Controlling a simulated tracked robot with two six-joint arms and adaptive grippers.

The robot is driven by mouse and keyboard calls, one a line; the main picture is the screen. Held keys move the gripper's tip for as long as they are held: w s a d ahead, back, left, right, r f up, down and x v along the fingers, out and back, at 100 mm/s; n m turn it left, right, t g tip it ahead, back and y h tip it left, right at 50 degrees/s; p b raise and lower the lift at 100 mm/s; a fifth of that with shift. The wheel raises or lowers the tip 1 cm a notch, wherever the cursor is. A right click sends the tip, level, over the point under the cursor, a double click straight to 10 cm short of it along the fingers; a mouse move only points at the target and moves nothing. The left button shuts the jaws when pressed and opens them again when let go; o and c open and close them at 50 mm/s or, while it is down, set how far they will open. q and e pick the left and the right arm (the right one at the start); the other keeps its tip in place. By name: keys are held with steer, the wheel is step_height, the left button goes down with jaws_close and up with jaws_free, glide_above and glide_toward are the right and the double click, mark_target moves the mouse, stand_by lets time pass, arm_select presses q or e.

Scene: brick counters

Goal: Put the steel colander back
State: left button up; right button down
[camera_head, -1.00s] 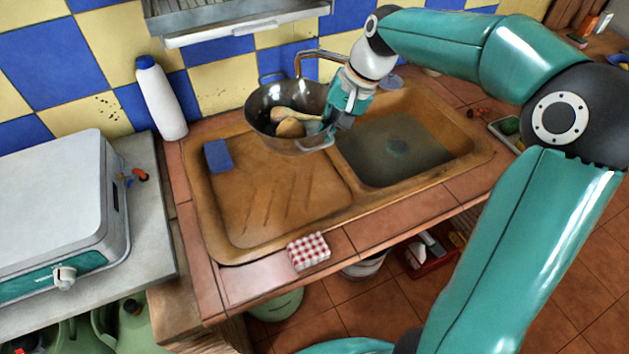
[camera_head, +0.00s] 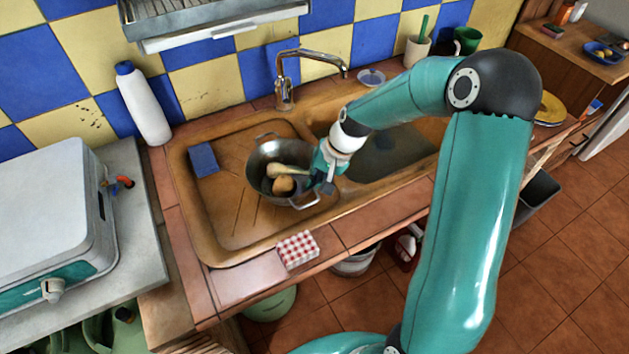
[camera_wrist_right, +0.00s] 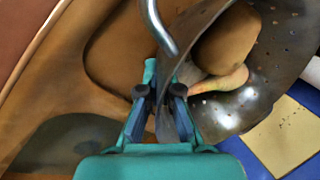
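The steel colander (camera_head: 258,157) is over the right part of the drainboard (camera_head: 231,212), beside the sink basin. It holds a brown round item (camera_head: 283,186) and a pale longish item with a reddish end. My right gripper (camera_head: 325,184) is shut on its right rim by the wire handle. In the right wrist view the rim of the colander (camera_wrist_right: 232,117) passes between the gripper's fingers (camera_wrist_right: 162,95). The colander looks roughly level; I cannot tell whether its base touches the drainboard. My left gripper is not in view.
A blue sponge (camera_head: 203,160) lies left of the colander. The tap (camera_head: 284,85) stands behind, and a white bottle (camera_head: 145,105) is at the back left. A red-checked item (camera_head: 297,250) lies on the front counter edge. The basin (camera_head: 395,157) is to the right.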

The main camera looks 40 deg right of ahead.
steer(key=shift+f, duration=0.2)
steer(key=c, duration=1.8)
jaws_free()
steer(key=shift+f, duration=0.15)
steer(key=o, duration=0.5)
steer(key=v, duration=1.2)
steer(key=shift+b, duration=0.4)
